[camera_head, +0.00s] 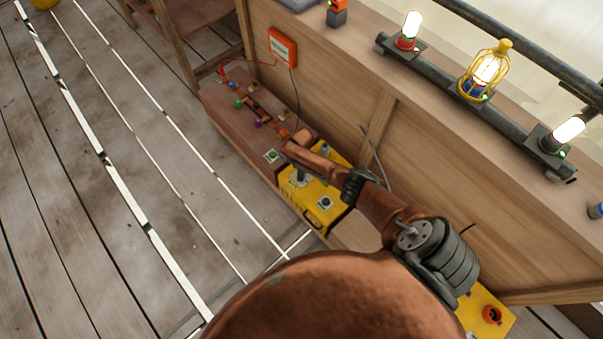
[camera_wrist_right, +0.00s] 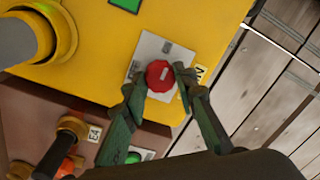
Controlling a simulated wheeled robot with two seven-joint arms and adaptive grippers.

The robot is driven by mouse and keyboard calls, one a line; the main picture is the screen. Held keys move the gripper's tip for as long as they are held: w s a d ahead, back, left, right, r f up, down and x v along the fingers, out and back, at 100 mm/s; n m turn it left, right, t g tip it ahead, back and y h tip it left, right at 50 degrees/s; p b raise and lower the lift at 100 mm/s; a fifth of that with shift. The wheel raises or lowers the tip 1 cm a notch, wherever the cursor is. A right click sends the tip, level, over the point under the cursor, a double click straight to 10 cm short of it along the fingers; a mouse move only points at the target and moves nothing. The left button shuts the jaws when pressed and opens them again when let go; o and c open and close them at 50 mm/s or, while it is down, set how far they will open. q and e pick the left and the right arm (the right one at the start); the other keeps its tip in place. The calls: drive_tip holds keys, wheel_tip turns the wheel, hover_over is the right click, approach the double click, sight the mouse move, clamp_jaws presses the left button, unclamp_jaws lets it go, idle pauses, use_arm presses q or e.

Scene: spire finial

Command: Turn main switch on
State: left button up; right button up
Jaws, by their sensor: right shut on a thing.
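The main switch looks to be the red octagonal knob (camera_wrist_right: 159,76) on a light grey plate (camera_wrist_right: 151,52), set in the yellow box (camera_wrist_right: 95,75). In the right wrist view, my right gripper (camera_wrist_right: 160,79) has its two green fingers on either side of the knob, shut on it. A pale mark shows on the knob's face. In the head view, the yellow box (camera_head: 318,213) stands low against the wooden panel, with my right arm reaching over it. The fingers cannot be made out there. My left gripper is not in view.
A brown board (camera_head: 215,97) with coloured buttons and levers adjoins the yellow box. Lit lamps (camera_head: 487,70) stand on the ledge. The plank floor (camera_head: 100,180) at left is clear.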

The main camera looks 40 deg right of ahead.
drive_tip(key=shift+a, duration=0.1)
idle(0.4)
drive_tip(key=o, duration=1.2)
drive_tip(key=shift+c, duration=0.2)
drive_tip(key=shift+r, duration=0.1)
wheel_tip(320, 180, up, 12)
drive_tip(key=shift+w+d, duration=0.2)
drive_tip(key=shift+d, duration=0.05)
